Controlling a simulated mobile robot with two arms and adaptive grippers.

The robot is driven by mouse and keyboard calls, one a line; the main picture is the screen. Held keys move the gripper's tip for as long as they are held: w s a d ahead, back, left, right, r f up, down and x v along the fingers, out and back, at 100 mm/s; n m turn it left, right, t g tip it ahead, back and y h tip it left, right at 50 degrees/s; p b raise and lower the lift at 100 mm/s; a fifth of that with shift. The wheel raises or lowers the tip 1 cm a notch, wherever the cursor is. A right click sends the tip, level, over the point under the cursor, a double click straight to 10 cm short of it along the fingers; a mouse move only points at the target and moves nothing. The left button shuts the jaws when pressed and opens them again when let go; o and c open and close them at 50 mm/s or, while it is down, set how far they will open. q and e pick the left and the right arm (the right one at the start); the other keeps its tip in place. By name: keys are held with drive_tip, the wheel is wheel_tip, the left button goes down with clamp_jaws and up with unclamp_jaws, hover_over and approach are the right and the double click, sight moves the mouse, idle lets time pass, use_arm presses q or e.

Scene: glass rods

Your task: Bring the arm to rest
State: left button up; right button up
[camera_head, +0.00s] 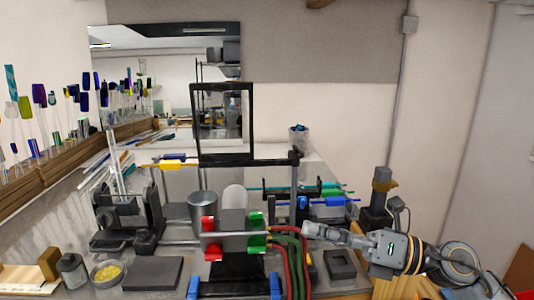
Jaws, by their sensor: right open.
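My right arm comes in from the lower right. Its gripper (312,229) points left over the bench, just right of the green block (257,232) and behind the red and green hoses (290,255). The fingers are small in the picture, and I see nothing held between them. The gripper is open. My left gripper is not in view.
A torch-like stand with red (211,238) and green blocks stands left of the gripper. A grey cylinder (203,212), black frame (224,158), dark fixture (128,212), coloured rods (310,188) and a dark post (377,205) crowd the bench. A yellow-filled bowl (107,273) sits front left.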

drive_tip(key=w+d+f+m+t+h, duration=0.3)
drive_tip(key=m+t+h, duration=0.4)
drive_tip(key=m, duration=0.6)
drive_tip(key=w+d+f+m+t+h, duration=0.1)
drive_tip(key=d+f+m+t+h, duration=0.2)
drive_tip(key=d+m+t+h, duration=0.7)
drive_tip(key=s+f+m+g+h, duration=0.1)
drive_tip(key=s+f+m+g, duration=0.25)
drive_tip(key=f+m, duration=0.35)
drive_tip(key=s+f+m+g+h, duration=0.1)
drive_tip(key=s+f+m+g, duration=0.1)
drive_tip(key=f+m+g, duration=0.5)
drive_tip(key=s+a+f+m+g, duration=0.15)
drive_tip(key=s+f+g, duration=0.25)
drive_tip(key=s+f, duration=0.65)
drive_tip(key=s+f+m+g, duration=0.2)
drive_tip(key=s+f+g, duration=0.45)
drive_tip(key=s, duration=0.65)
wheel_tip(320, 180, down, 28)
drive_tip(key=r+b, duration=0.1)
drive_tip(key=b, duration=0.1)
drive_tip(key=s+d+f+b, duration=0.1)
drive_tip(key=s+d+f, duration=0.2)
drive_tip(key=s+f, duration=1.4)
wheel_tip(320, 180, down, 3)
drive_tip(key=shift+s+f+g+y, duration=0.1)
drive_tip(key=shift+s+g+y, duration=0.15)
drive_tip(key=shift+g+y, duration=0.05)
